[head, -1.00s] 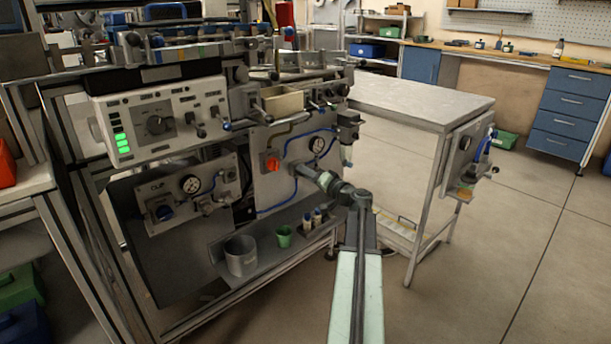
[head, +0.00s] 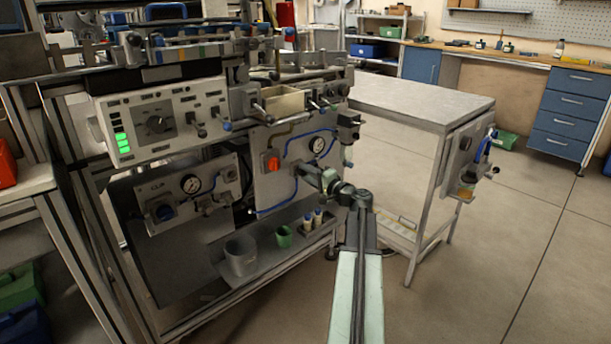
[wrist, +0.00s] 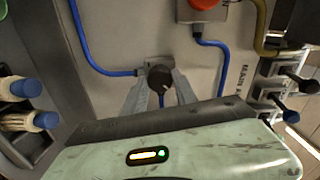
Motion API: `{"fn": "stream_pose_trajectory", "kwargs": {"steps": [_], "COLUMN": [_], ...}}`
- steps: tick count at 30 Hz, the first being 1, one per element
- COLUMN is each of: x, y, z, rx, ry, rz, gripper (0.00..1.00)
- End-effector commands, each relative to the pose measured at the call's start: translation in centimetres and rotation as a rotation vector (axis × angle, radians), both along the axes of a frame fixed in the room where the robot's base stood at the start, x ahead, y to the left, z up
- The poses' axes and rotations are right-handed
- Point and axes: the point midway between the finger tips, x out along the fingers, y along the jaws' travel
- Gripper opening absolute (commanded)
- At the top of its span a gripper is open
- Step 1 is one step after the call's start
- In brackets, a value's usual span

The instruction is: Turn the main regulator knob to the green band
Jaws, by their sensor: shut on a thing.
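The main regulator knob (wrist: 160,77) is dark and round, with a pale mark on its face. In the wrist view it sits between the two fingers of my gripper (wrist: 160,88), which are shut on it from both sides. In the head view my gripper (head: 302,171) reaches the upright panel (head: 272,190), and hides the knob. A round white gauge (head: 317,144) is on the panel just above my gripper. Its needle and any green band are too small to read.
A red-orange switch (head: 271,162) sits left of my gripper, and it also shows in the wrist view (wrist: 203,4). Blue tubing (wrist: 95,60) runs close by. A shelf below holds a metal cup (head: 241,257), a green cup (head: 284,237) and small blue-capped bottles (wrist: 28,120).

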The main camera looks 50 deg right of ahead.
Motion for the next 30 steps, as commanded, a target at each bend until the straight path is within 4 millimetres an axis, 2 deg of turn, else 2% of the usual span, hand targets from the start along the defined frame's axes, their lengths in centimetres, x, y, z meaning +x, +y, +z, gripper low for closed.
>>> {"fn": "stream_pose_trajectory", "kwargs": {"steps": [9, 10, 12, 22, 30], "x": [0.1, 0.1, 0.1, -0.4, -5.4], "y": [-0.1, -0.1, -0.1, 0.0, 0.5], "z": [0.1, 0.1, 0.1, 0.0, 0.0], "rx": [0.002, 0.002, 0.001, 0.0, 0.0], "ry": [-0.002, -0.002, -0.002, 0.0, -0.001], "rz": [-0.002, -0.002, -0.002, -0.002, -0.004], "gripper": [0.0, 0.42, 0.56, 0.56, 0.56]}}
